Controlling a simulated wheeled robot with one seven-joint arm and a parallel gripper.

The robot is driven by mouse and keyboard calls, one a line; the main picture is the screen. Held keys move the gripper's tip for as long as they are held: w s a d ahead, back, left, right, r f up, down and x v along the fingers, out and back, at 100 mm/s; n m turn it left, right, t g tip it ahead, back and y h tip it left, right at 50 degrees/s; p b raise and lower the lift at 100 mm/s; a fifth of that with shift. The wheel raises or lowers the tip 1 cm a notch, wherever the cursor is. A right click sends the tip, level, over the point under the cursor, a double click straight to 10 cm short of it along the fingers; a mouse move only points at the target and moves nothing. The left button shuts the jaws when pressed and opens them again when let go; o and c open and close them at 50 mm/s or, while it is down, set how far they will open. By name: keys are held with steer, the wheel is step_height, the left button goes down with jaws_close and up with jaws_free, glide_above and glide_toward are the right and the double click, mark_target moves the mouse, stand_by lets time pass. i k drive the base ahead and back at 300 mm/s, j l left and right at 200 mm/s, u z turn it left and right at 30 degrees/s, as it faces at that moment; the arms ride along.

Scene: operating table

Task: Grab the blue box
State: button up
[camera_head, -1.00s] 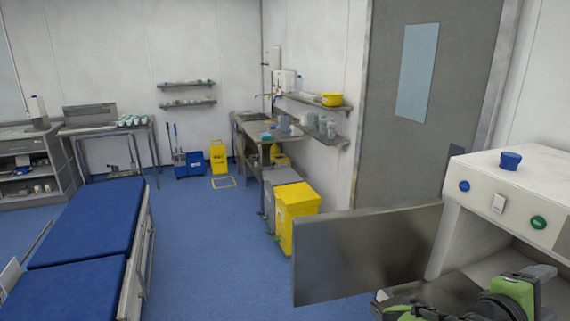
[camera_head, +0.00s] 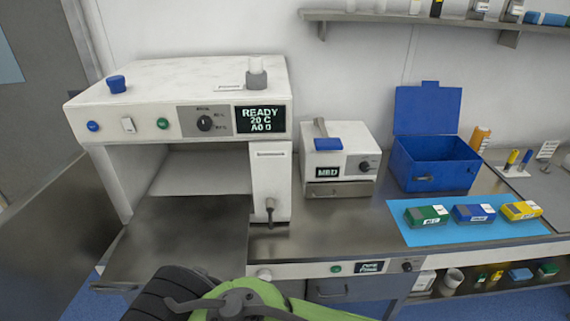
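A small blue box (camera_head: 474,213) with a white label lies on a light blue mat (camera_head: 420,237) on the steel counter. It sits between a green box (camera_head: 427,215) and a yellow box (camera_head: 521,210) of similar size. A larger blue case (camera_head: 432,168) with its lid raised stands behind the mat. Green and black parts of my arm show at the bottom edge, in front of the counter and left of the mat. My gripper's fingers do not show, and nothing is seen touching the small boxes.
A white machine (camera_head: 190,90) with a lowered steel door stands at left. A smaller white device (camera_head: 338,160) is beside it. A wall shelf (camera_head: 420,18) runs above. The counter (camera_head: 330,230) left of the mat is clear.

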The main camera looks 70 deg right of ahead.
mark_target(474, 213)
steer(key=z, duration=4.05)
